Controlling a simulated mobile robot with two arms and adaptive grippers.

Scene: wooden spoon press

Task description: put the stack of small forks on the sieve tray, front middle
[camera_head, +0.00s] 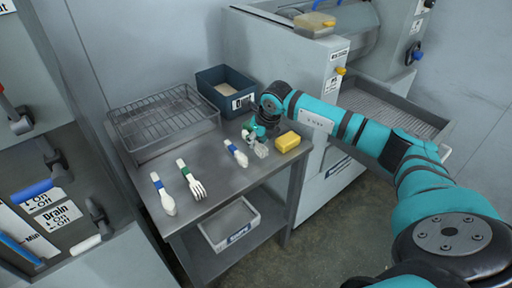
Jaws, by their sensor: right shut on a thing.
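My right gripper (257,137) is low over the right part of the steel table, shut on a small whitish piece with tines (261,151), apparently the stack of small forks. The gripper covers much of it, and I cannot tell whether it touches the table. A wide tray (430,118) with a slatted or perforated floor juts from the machine at right, partly behind my right arm. It may be the sieve tray. No cutlery shows on its visible part. My left gripper is out of view.
On the table (212,173) lie a large fork with a green band (191,181), blue-banded utensils (163,195) (236,153) and a yellow block (288,141). A wire rack (163,115) and dark bin (225,90) stand behind. A grey box (230,225) is on the lower shelf.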

